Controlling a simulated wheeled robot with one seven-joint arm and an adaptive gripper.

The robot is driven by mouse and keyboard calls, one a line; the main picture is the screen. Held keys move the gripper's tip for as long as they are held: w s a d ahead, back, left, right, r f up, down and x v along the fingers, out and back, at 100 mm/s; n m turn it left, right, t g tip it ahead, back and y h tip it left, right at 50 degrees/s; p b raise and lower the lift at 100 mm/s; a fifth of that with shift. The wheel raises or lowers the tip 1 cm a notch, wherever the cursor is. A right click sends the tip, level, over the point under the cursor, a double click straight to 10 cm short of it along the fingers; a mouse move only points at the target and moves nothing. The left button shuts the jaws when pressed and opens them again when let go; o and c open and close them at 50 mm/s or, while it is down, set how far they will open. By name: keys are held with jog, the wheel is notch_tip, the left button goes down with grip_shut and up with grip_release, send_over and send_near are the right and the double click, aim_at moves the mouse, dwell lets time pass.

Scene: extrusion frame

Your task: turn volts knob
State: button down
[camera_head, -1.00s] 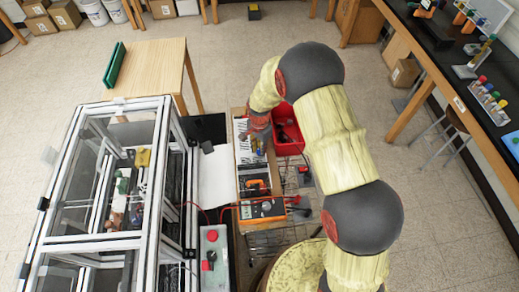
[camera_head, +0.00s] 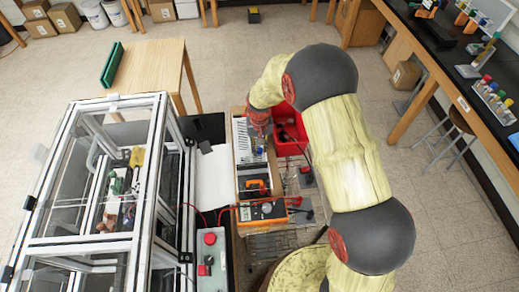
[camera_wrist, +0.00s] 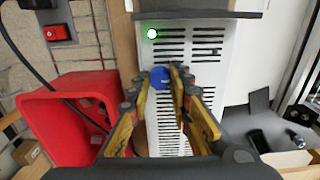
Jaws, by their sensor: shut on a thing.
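A white vented box (camera_wrist: 165,120) with a lit green light (camera_wrist: 152,33) lies under my gripper in the wrist view. It also shows in the head view (camera_head: 243,149) on the narrow bench. A round blue knob (camera_wrist: 160,77) sits between the yellow-and-black fingers of my gripper (camera_wrist: 161,80). The fingers are closed on it from both sides. No marking on the knob can be read, so I cannot tell its setting.
A red bin (camera_wrist: 70,117) stands beside the box, left of it in the wrist view. Orange meters (camera_head: 264,211) with red leads sit nearer on the bench. A metal-framed clear enclosure (camera_head: 75,190) stands at left. Open floor lies behind the bench.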

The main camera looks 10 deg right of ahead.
aim_at(259, 149)
jog(key=n+b, duration=0.1)
jog(key=n, duration=0.2)
jog(key=shift+w+n, duration=0.1)
jog(key=shift+n, duration=0.2)
jog(key=shift+n+b, duration=0.4)
jog(key=shift+n, duration=1.5)
jog(key=shift+r, duration=0.1)
jog(key=c, duration=1.6)
grip_release()
notch_tip(259, 149, up, 12)
jog(key=shift+f, duration=0.1)
